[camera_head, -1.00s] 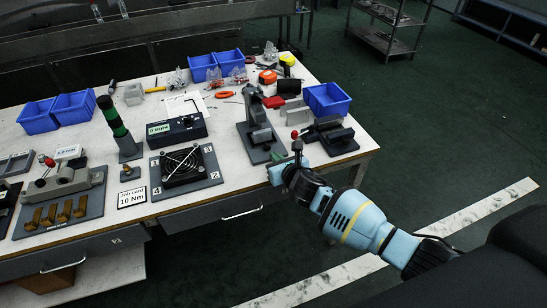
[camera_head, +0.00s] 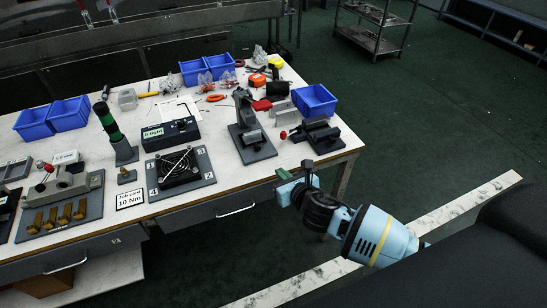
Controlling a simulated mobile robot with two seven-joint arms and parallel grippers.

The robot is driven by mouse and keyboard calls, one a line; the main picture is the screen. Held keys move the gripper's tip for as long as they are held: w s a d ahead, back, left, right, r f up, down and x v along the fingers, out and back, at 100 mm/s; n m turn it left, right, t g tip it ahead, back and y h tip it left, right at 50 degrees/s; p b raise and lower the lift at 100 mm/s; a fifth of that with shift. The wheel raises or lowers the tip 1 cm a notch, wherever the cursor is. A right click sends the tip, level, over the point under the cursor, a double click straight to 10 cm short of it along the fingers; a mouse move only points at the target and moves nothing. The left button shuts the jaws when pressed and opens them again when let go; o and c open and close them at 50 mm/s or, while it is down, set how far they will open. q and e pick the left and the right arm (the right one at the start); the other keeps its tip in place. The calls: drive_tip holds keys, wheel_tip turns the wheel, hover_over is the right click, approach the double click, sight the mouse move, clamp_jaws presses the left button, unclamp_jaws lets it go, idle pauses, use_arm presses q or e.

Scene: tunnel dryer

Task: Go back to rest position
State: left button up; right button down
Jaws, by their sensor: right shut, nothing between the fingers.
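My right gripper (camera_head: 295,176) is at the front right edge of the workbench (camera_head: 240,190), beside the bench vise. It is shut and empty. My right arm (camera_head: 365,230), light blue with a yellow band, reaches in from the lower right. My left gripper is not in the picture.
A vise (camera_head: 318,135) with a red knob and a press-like stand (camera_head: 250,138) are on the bench near my right gripper. A fan on a numbered plate (camera_head: 208,173) and a job card (camera_head: 130,198) lie further left. Blue bins (camera_head: 314,100) stand behind. Green floor (camera_head: 440,140) to the right is open.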

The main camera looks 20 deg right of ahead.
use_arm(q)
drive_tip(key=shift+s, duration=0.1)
use_arm(e)
drive_tip(key=s+a+f+m+g+y+p, duration=0.1)
drive_tip(key=s+a+f+m+g, duration=0.1)
drive_tip(key=s+f+m, duration=0.5)
drive_tip(key=s+a+f+m+g, duration=0.1)
drive_tip(key=s+a+f+m, duration=0.2)
drive_tip(key=s+m, duration=0.75)
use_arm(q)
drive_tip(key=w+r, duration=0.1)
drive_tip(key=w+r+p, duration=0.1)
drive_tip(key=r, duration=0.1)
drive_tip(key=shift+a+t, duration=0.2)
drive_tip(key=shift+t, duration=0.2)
use_arm(e)
drive_tip(key=s+d+f+m+g, duration=0.1)
drive_tip(key=s+m, duration=0.8)
drive_tip(key=s, duration=0.1)
drive_tip(key=s+d+f+m+g, duration=0.1)
drive_tip(key=s+d+m, duration=0.1)
drive_tip(key=s+m, duration=0.6)
drive_tip(key=s, duration=0.2)
drive_tip(key=shift+s+d+f+m, duration=0.2)
drive_tip(key=shift+s+f+m, duration=0.1)
drive_tip(key=shift+s+m, duration=0.05)
